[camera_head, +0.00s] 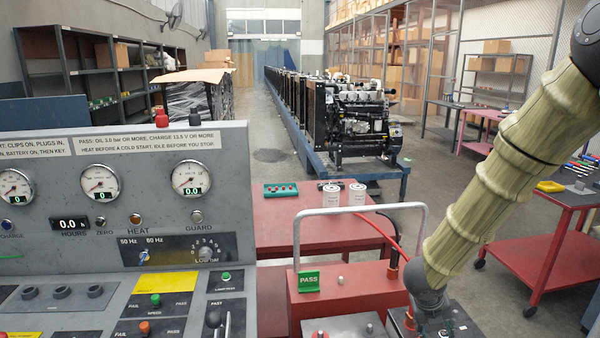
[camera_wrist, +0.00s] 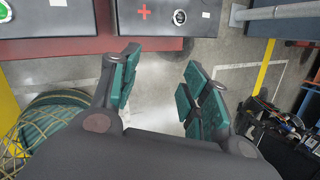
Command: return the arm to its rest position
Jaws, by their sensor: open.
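My gripper (camera_wrist: 162,70) is open and empty in the wrist view. Its two teal-padded fingers are spread apart over bare grey floor, and no object sits between them. In the head view my arm, in a ribbed beige sleeve, slants down from the upper right to a dark joint beside the red box (camera_head: 345,290) with a silver handle. My gripper cannot be made out in the head view.
A grey control panel (camera_head: 110,230) with gauges fills the left. A red table (camera_head: 300,208) and a red cart (camera_head: 520,262) stand beyond. The wrist view shows a red bench edge (camera_wrist: 90,50) at the top and a green striped bundle (camera_wrist: 55,125) at the left.

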